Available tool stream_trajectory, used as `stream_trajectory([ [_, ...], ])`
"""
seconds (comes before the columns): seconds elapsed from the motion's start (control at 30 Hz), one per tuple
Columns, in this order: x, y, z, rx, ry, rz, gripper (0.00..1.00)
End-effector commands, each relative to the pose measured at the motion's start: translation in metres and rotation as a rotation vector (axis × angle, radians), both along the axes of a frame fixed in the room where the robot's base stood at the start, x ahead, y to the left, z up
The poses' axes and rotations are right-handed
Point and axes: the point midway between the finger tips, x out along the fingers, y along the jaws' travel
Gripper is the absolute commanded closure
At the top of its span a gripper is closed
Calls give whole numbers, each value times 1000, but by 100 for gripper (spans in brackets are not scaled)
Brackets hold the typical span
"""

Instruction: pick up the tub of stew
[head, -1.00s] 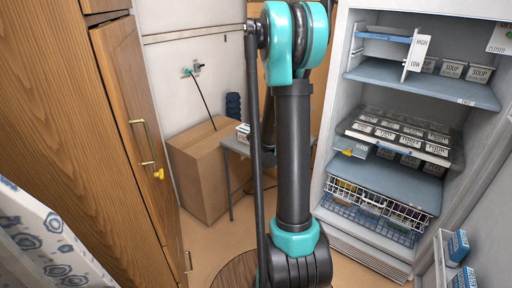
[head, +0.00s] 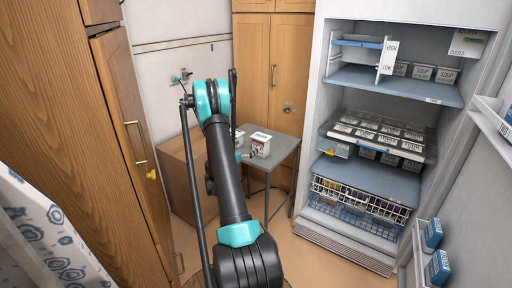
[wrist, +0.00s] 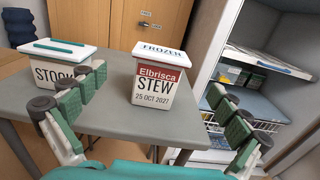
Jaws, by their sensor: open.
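The tub of stew (wrist: 160,92) is white with a red band, a lid marked frozen and a label reading "Elbrisca STEW". It stands upright on a small grey table (wrist: 110,110); the head view also shows it (head: 261,148). My gripper (wrist: 157,84) is open and empty, one finger to the left of the tub and one to the right. The tub appears centred between them, beyond the fingertips; contact is not visible. In the head view my arm hides most of the gripper.
A tub labelled "STOCK" (wrist: 62,70) stands to the left on the same table, close to my left finger. An open fridge (head: 375,175) with several soup tubs is at the right.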

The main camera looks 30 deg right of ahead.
Motion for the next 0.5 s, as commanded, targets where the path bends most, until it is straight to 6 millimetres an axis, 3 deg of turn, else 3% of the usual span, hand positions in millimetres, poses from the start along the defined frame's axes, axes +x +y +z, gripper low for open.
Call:
stream_trajectory([
  [0.5, 36, -90, -1, 2, -3, -1, 0],
])
